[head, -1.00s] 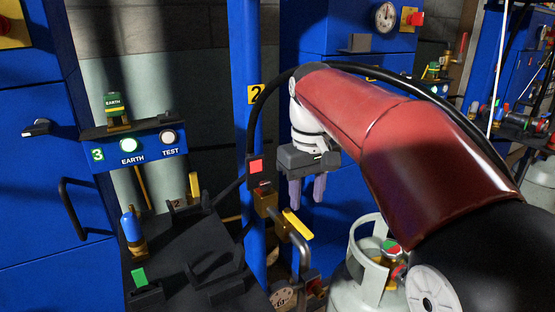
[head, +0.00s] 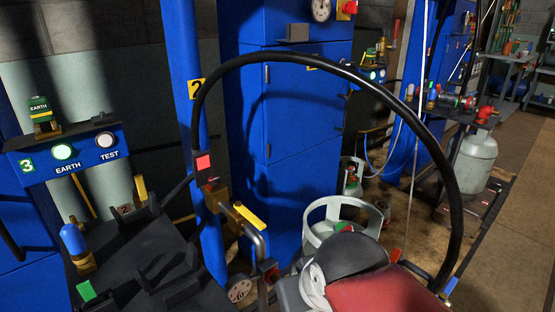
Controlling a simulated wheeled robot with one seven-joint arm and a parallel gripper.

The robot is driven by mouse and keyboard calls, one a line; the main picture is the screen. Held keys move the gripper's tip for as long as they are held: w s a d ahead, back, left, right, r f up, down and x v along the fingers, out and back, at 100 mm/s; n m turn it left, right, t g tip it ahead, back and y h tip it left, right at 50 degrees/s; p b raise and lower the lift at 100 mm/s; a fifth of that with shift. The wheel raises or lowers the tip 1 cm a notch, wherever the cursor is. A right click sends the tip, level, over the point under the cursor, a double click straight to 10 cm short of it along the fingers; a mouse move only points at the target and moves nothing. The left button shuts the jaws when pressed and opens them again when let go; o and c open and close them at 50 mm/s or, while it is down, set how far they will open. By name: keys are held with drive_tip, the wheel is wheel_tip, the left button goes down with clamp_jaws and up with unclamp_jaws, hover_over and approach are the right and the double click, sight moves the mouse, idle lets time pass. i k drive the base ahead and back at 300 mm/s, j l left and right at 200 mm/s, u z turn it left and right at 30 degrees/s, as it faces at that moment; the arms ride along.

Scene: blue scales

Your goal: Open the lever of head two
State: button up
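The number 2 plate (head: 196,89) is on a blue column (head: 184,140) left of centre. Below it, a brass valve fitting (head: 215,198) carries a yellow lever (head: 249,215). The lever slants down to the right beside a grey bent pipe (head: 262,248). My red arm is low in the picture, right of and below the lever. The grey body of my gripper (head: 290,293) shows partly at the bottom edge, apart from the lever. Its fingers are hidden or cut off.
A grey gas cylinder (head: 345,216) stands behind my arm. The black hose (head: 330,68) arches above my arm. At left is a black scale (head: 150,265) below the head 3 panel (head: 80,150). A tall blue cabinet (head: 295,120) stands behind.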

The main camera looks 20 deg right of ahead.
sight(446, 290)
drive_tip(key=k+z, duration=0.1)
drive_tip(key=z, duration=1.65)
